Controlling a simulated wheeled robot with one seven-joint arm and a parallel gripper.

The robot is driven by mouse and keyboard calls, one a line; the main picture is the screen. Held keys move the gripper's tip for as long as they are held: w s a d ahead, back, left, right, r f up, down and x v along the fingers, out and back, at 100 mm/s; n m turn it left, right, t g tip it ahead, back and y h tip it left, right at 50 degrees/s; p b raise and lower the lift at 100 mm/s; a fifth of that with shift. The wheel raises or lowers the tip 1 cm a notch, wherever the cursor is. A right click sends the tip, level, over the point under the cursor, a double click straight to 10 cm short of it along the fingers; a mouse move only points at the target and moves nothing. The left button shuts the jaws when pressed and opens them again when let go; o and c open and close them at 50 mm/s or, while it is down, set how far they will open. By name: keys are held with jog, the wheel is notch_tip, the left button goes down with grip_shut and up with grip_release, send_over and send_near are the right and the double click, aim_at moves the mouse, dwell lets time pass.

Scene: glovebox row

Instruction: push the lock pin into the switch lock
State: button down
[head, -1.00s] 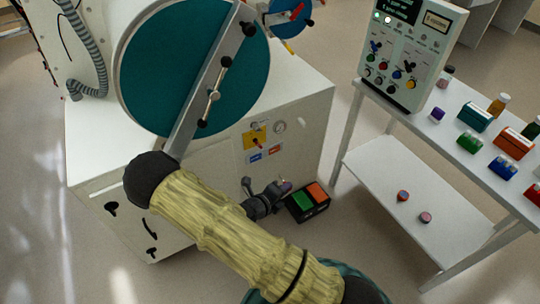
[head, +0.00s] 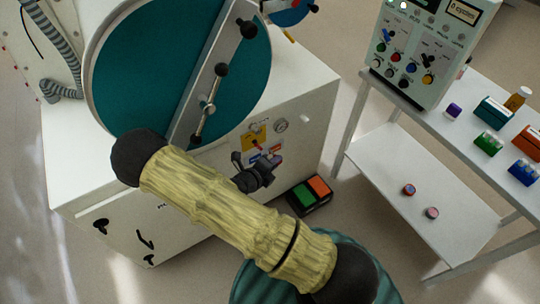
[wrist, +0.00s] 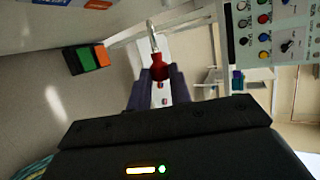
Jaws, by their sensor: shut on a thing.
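My gripper (wrist: 160,88) is shut on the lock pin (wrist: 160,66), which has a red knob and a thin silver shaft pointing away from the fingers. In the head view my gripper (head: 262,171) is in front of the white cabinet's lower panel, just below the yellow switch plate (head: 249,142). The pin is hard to make out there. The plate carries a small red and dark part that I take for the switch lock; its hole is too small to see. In the wrist view the pin tip looks free, touching nothing.
A black box with green and orange tops (head: 309,194) stands on the floor by the cabinet (head: 310,110). A white table (head: 400,165) with small coloured containers and a control box (head: 423,50) stands to the right.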

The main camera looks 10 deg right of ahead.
jog(key=shift+s+d, duration=0.3)
jog(key=shift+s, duration=0.05)
jog(key=h+b, duration=0.1)
jog(key=w+n+t+h+b, duration=0.1)
jog(key=h, duration=0.1)
jog(key=f+t+h+b, duration=0.1)
jog(key=h, duration=0.1)
jog(key=shift+w+a+f, duration=0.1)
jog(key=shift+w+a, duration=0.3)
